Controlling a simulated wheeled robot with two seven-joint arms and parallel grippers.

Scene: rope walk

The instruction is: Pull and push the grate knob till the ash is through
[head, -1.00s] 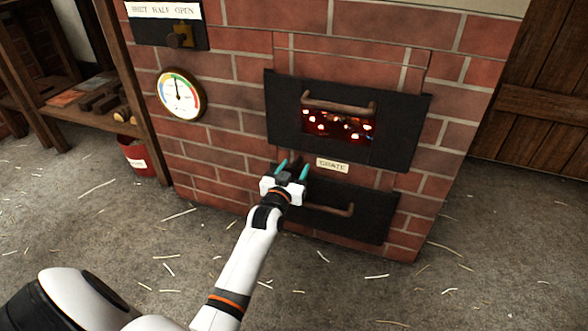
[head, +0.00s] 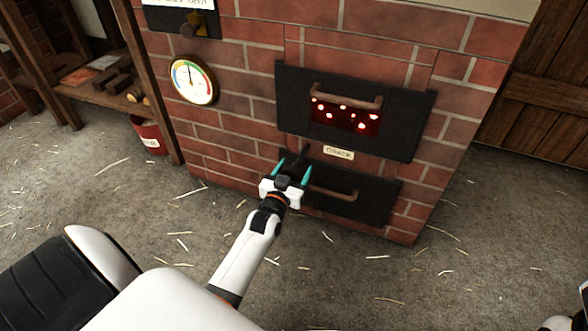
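The brick furnace has a grate label (head: 338,153) between its upper black door (head: 300,110) and its lower black door (head: 378,196). My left gripper (head: 292,170) is in front of the left end of this strip, its two teal fingers spread apart. A dark piece (head: 299,158), which looks like the grate knob or its rod, shows between the fingers; I cannot tell whether they touch it. Glowing red coals (head: 345,115) show in the upper door's window. Any ash is not visible. My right gripper is out of view.
The doors have curved handles, the upper one (head: 346,96) and the lower one (head: 334,193). A round gauge (head: 193,80) is on the bricks at left. A red bucket (head: 149,135) stands by a wooden shelf. The straw-strewn floor (head: 400,275) in front is clear.

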